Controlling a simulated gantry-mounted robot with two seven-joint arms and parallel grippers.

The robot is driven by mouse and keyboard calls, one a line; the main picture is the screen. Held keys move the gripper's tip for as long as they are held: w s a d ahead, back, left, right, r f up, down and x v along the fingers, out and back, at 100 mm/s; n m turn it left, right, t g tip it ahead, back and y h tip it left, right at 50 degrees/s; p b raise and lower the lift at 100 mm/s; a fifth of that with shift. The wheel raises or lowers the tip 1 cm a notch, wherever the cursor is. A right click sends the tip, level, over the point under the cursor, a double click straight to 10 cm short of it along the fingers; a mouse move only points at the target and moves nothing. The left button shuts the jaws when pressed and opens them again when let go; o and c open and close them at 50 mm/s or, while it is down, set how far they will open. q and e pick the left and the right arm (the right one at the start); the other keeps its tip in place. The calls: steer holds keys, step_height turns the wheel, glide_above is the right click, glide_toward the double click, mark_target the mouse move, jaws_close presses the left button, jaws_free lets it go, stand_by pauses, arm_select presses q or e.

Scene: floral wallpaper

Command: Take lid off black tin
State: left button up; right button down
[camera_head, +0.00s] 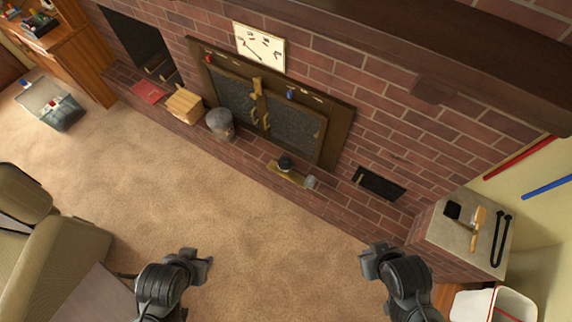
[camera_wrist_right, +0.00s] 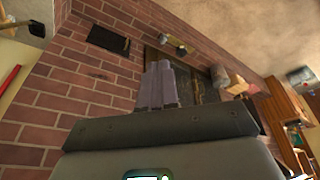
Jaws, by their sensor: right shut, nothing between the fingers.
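A small black round object (camera_head: 286,163), which may be the black tin, sits on a brass-coloured plate (camera_head: 284,175) on the brick hearth. It is too small to make out a lid. My right gripper (camera_head: 372,258) is over the carpet, apart from both. In the right wrist view its fingers (camera_wrist_right: 160,84) are shut with nothing between them. My left gripper (camera_head: 207,262) is over the carpet, away from everything; its opening is unclear.
The brick fireplace wall (camera_head: 370,110) runs across the back. A grey bucket (camera_head: 220,124), a wooden box (camera_head: 185,105) and a small grey cup (camera_head: 311,182) stand on the hearth. An armchair (camera_head: 60,255) is at left, a white bin (camera_head: 493,305) at right. The middle carpet is clear.

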stand_by(0.4)
jaws_free()
stand_by(0.4)
steer(key=shift+w, duration=0.1)
